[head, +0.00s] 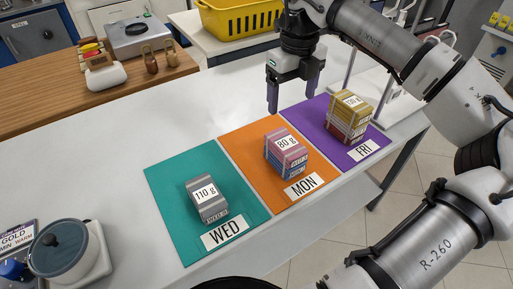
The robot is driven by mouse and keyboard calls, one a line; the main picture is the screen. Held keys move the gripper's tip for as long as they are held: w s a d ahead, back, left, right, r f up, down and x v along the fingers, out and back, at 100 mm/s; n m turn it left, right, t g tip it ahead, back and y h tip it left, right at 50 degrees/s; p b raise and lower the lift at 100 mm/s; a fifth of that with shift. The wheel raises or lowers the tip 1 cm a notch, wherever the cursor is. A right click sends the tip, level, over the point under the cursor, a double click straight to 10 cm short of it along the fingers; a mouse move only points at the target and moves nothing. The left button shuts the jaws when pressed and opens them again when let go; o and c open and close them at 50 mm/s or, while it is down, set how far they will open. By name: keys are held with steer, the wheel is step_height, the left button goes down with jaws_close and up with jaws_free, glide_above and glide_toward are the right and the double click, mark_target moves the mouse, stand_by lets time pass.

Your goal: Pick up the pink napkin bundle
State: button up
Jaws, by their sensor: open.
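The pink napkin bundle (279,144) with an "80 g" label sits on top of a blue bundle (287,170) on the orange MON mat (240,150). My gripper (292,109) is open and empty, pointing down. In the picture it appears just above the pink bundle, near the far edges of the orange and purple mats. It is apart from the stack, and its exact height is hard to tell.
A grey "110 g" stack (207,199) stands on the teal WED mat (160,190). A yellow-and-red stack (350,115) stands on the purple FRI mat (310,115), close to the right. A pot (60,248) is at lower left.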

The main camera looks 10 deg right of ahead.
steer(key=p, duration=0.1)
glide_above(286, 142)
step_height(286, 142, down, 8)
steer(key=shift+r, duration=0.1)
steer(key=shift+f+p, duration=1.05)
steer(key=shift+f, duration=2.05)
steer(key=c, duration=1.1)
